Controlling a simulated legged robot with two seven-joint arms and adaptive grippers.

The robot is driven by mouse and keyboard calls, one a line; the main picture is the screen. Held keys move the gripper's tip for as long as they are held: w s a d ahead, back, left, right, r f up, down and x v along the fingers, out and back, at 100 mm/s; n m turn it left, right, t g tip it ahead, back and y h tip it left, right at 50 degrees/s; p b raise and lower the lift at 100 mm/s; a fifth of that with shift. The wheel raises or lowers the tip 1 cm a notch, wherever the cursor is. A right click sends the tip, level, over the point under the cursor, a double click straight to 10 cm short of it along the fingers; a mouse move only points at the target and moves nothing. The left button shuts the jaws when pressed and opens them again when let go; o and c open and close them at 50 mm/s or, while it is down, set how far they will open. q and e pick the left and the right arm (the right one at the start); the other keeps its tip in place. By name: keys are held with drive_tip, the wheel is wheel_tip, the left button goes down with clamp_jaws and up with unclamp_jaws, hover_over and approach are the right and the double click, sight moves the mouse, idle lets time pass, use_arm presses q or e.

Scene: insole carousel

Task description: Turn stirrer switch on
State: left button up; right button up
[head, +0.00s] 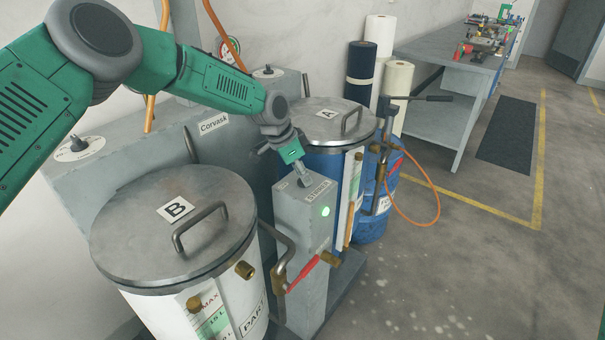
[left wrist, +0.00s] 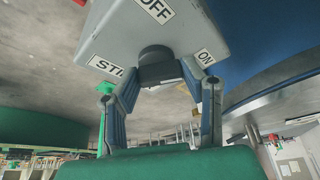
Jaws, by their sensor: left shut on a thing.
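The grey stirrer box (head: 301,217) stands between the two drums, with a label on its sloped top and a lit green lamp (head: 325,211) on its front. My left gripper (head: 301,180) reaches down onto the top of the box. In the left wrist view its two fingers (left wrist: 165,82) are shut on the dark stirrer switch knob (left wrist: 156,60), one on each side. Labels OFF and ON show on the box (left wrist: 185,28) near the knob. The knob's exact angle is hard to tell. My right gripper does not show.
Drum B (head: 131,248) with a metal lid stands left of the box, and drum A (head: 333,108) stands behind it. Valve handles (head: 303,274) jut out in front. A blue barrel (head: 374,216) with an orange hose stands to the right. Open floor (head: 440,270) lies at right.

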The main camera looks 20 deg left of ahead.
use_arm(q)
drive_tip(key=o, duration=1.1)
drive_tip(key=shift+w, duration=0.1)
drive_tip(key=shift+o, duration=0.2)
drive_tip(key=shift+a+r, duration=0.15)
drive_tip(key=shift+r, duration=0.2)
drive_tip(key=v, duration=1.1)
